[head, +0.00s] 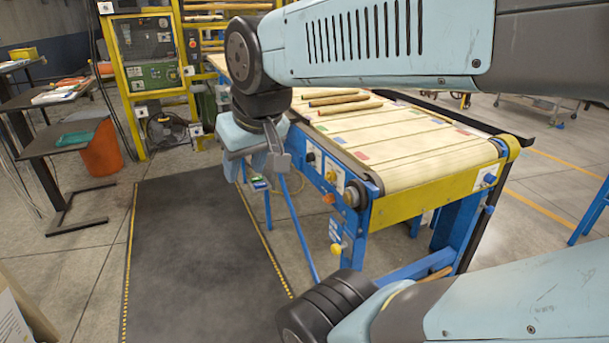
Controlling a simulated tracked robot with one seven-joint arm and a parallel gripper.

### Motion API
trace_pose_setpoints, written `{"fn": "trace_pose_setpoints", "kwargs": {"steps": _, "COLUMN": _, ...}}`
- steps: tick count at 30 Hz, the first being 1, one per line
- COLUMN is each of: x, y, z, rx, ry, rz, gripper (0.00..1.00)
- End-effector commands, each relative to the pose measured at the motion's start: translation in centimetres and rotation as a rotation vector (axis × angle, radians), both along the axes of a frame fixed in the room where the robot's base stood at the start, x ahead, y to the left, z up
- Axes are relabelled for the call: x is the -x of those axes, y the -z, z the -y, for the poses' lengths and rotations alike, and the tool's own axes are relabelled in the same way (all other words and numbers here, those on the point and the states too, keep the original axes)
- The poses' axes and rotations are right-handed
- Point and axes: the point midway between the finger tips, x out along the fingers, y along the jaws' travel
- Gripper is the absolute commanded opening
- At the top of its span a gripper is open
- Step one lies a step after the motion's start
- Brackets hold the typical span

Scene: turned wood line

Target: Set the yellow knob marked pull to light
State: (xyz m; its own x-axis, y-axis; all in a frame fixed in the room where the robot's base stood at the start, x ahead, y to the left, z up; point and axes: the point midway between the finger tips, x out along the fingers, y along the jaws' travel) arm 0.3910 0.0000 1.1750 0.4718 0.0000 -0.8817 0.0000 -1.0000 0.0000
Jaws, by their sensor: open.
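A yellow knob (337,248) sticks out low on the blue side frame of the conveyor (420,170), below a small white label. The label's writing is too small to read, so I cannot tell the knob's marked settings. More controls sit higher on that blue side: a black knob (311,158), a small yellowish knob (331,176) and an orange one (328,199). My gripper (259,172) is open and seems empty. It hangs left of the conveyor's side, up and left of the low yellow knob and clear of it. My arm hides part of the conveyor's far side.
Turned wood pieces (338,99) lie on the belt. A dark floor mat (200,245) lies clear left of the conveyor. A yellow-framed machine (150,60) and an orange bin (101,150) stand behind. Dark tables (65,138) stand at left.

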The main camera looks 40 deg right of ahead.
Motion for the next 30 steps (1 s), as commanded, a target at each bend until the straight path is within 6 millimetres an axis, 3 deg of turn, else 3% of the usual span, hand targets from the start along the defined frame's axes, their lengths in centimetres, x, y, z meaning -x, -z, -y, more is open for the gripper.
{"fn": "trace_pose_setpoints", "kwargs": {"steps": 6, "x": -0.6, "y": 0.5, "z": 0.5, "rx": 0.03, "ry": -0.017, "rz": -0.042, "gripper": 0.63}}
{"fn": "trace_pose_setpoints", "kwargs": {"steps": 30, "x": -8.5, "y": 10.2, "z": 11.1, "rx": 0.549, "ry": -0.399, "rz": -0.786, "gripper": 0.63}}
